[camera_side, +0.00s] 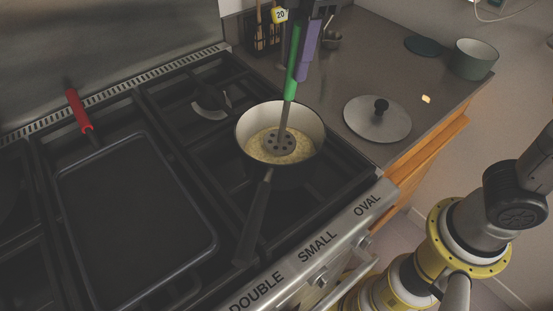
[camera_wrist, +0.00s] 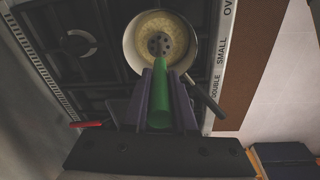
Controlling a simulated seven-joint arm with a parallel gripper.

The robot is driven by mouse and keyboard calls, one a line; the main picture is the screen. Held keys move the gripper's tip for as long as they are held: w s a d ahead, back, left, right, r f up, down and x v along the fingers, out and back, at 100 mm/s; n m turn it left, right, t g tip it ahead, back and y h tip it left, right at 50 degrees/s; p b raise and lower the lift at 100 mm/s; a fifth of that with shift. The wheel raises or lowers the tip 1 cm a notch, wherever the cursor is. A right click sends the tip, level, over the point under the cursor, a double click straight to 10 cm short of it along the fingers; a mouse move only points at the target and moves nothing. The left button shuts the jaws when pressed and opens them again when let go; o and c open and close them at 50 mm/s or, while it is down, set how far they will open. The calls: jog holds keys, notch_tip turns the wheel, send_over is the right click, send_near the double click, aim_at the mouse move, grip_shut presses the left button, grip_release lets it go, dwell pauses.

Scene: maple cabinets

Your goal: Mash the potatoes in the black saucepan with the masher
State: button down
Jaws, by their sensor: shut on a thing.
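The black saucepan (camera_side: 283,172) stands on the stove burner, its handle pointing to the front left in the side view. It holds pale yellow mashed-looking potatoes (camera_side: 262,147). The masher (camera_side: 291,84) has a green handle, a grey shaft and a round perforated head that rests in or just above the potatoes. My gripper (camera_side: 306,52), with purple fingers, is shut on the green handle above the pan. In the wrist view the green handle (camera_wrist: 160,108) lies between the fingers, and the masher head (camera_wrist: 159,44) is inside the pan (camera_wrist: 132,52). Whether the head touches the pan's bottom is hidden.
A black griddle pan (camera_side: 135,210) with a red handle sits on the left burners. A lid (camera_side: 377,120) lies on the counter right of the pan. A grey-green pot (camera_side: 474,59) and a utensil holder (camera_side: 262,36) stand farther back. A small yellowish piece (camera_side: 426,99) lies near the lid.

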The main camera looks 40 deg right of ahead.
jog(key=shift+r, duration=6.1)
